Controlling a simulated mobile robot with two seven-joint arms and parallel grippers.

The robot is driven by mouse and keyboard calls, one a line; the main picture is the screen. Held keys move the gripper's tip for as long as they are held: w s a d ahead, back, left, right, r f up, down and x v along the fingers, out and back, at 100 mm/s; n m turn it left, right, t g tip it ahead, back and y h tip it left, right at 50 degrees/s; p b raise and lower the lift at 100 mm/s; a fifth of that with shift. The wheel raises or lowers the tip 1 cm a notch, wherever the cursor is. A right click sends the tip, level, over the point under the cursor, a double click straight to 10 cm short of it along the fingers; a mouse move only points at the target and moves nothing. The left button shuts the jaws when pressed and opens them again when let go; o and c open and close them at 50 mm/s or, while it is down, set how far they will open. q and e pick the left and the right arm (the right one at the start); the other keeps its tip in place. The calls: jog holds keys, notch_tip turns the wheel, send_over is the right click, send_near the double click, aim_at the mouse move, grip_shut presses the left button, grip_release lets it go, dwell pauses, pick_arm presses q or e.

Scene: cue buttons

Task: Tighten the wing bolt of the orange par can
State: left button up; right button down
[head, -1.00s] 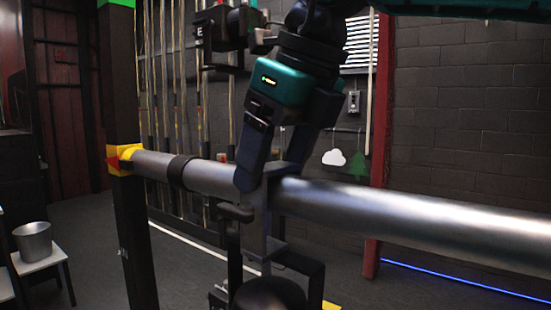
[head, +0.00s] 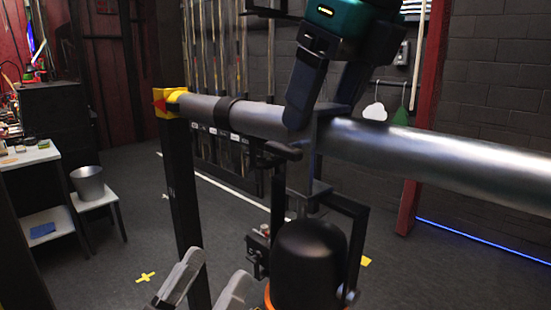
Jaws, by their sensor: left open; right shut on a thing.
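The orange par can (head: 310,262) has a black body with an orange rim showing at the bottom edge. It hangs in a black yoke below a grey hook clamp (head: 300,172) on the metal pipe (head: 420,160). A dark winged piece (head: 281,151), apparently the wing bolt, sticks out left of the clamp just under the pipe. My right gripper (head: 317,108) comes from above and is shut on the clamp's upper part at the pipe. My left gripper (head: 215,268) is open and empty at the bottom, left of the can and below the winged piece.
A black post with a yellow top (head: 170,102) carries the pipe's left end. A small dark fixture (head: 258,250) is visible behind, left of the can. A metal bucket (head: 88,184) stands on a white stool at left.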

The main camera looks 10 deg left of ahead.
aim_at(288, 149)
pick_arm(q)
jog(key=s+d+r+m+g+h, duration=0.2)
jog(key=s+r+m+h, duration=0.2)
jog(key=r+h, duration=0.3)
jog(key=x, duration=1.1)
jog(key=shift+w+d, duration=0.15)
jog(key=shift+w, duration=0.15)
jog(key=shift+c, duration=0.2)
jog(key=c, duration=1)
jog(key=m+g+h, duration=0.2)
jog(key=m+g, duration=0.2)
jog(key=m, duration=0.1)
jog(key=m+g+h, duration=0.3)
jog(key=m+g, duration=0.1)
jog(key=m, duration=0.2)
jog(key=shift+w, duration=0.15)
jog(key=o, duration=1)
